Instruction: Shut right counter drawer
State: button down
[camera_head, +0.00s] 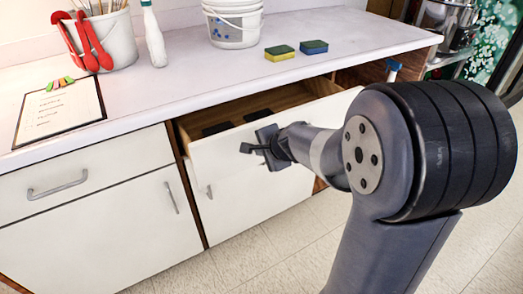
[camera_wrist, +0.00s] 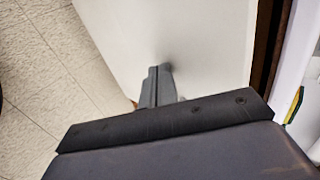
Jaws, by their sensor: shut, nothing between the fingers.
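The right counter drawer (camera_head: 218,146) is pulled out from under the counter in the head view, with its wooden inside and some dark items showing. My gripper (camera_head: 247,148) is at the drawer's white front, and the arm hides part of that front. In the wrist view my gripper (camera_wrist: 155,85) has its fingers together, with their tips at or very close to a white panel (camera_wrist: 190,40). I cannot tell whether they touch it. No handle shows between the fingers.
The left drawer (camera_head: 75,182) is flush with the cabinet. On the counter (camera_head: 190,62) are a utensil bucket (camera_head: 118,42), a white bottle (camera_head: 154,40), stacked buckets (camera_head: 233,28), two sponges (camera_head: 279,53) and a clipboard (camera_head: 58,112). Tiled floor (camera_head: 285,240) lies clear in front.

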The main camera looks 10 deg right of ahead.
jog(key=w+a+p, duration=0.1)
jog(key=w+p, duration=0.1)
jog(key=w, duration=0.2)
jog(key=w+a+p, duration=0.2)
jog(key=w, duration=0.3)
jog(key=w+a+p, duration=0.2)
jog(key=w, duration=0.2)
jog(key=shift+w+r+p, duration=0.1)
jog(key=shift+w+p, duration=0.2)
jog(key=shift+w, duration=0.05)
jog(key=shift+r, duration=0.1)
